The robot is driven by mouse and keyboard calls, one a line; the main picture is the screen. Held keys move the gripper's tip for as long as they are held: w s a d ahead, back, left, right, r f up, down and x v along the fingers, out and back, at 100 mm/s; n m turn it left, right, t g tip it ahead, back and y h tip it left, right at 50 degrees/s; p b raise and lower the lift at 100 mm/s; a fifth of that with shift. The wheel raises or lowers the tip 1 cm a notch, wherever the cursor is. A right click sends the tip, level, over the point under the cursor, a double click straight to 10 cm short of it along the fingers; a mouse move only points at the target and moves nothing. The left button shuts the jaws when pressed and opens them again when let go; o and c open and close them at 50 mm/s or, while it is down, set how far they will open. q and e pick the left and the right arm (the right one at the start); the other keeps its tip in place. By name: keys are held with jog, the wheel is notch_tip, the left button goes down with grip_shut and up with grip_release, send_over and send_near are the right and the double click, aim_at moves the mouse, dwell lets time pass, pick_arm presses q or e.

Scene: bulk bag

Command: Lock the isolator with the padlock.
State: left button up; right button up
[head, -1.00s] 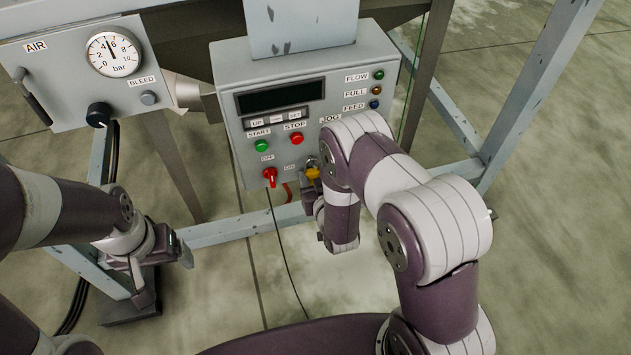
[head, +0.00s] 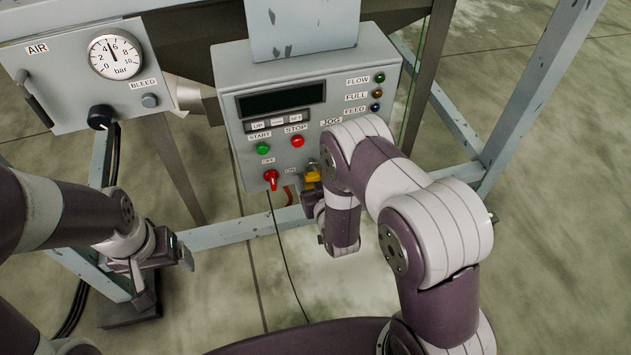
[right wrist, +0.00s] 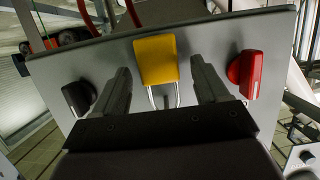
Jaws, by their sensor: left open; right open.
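The yellow padlock (head: 313,176) is at the lower right of the control panel (head: 226,125), to the right of the red isolator handle (head: 271,180). The handle stands roughly upright, below the OFF label. In the right wrist view the padlock (right wrist: 156,60) is against the panel face, its metal shackle toward the palm. My right gripper (right wrist: 160,68) is open, one finger on each side of the padlock, with visible gaps. In the head view my right gripper (head: 308,190) is partly hidden by its arm. My left gripper (head: 188,258) is open and empty at lower left.
The panel carries a green start button (head: 263,149) and red stop button (head: 297,141). A black knob (right wrist: 78,97) lies left of the padlock in the wrist view. An air box (head: 70,85) with gauge is at upper left. Steel frame bars surround the panel.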

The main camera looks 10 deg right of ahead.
jog(key=p+v, duration=0.5)
jog(key=v, duration=0.7)
jog(key=w+r+g+p, duration=0.4)
jog(key=r+g+p, duration=0.15)
jog(key=r, duration=0.45)
jog(key=s+d+r+g+p, duration=0.2)
jog(key=s+r+g, duration=0.5)
jog(key=s+r, duration=0.6)
jog(key=shift+s+d+r+g+h, duration=0.25)
jog(key=shift+s+d+g+h, duration=0.1)
jog(key=shift+d, duration=0.55)
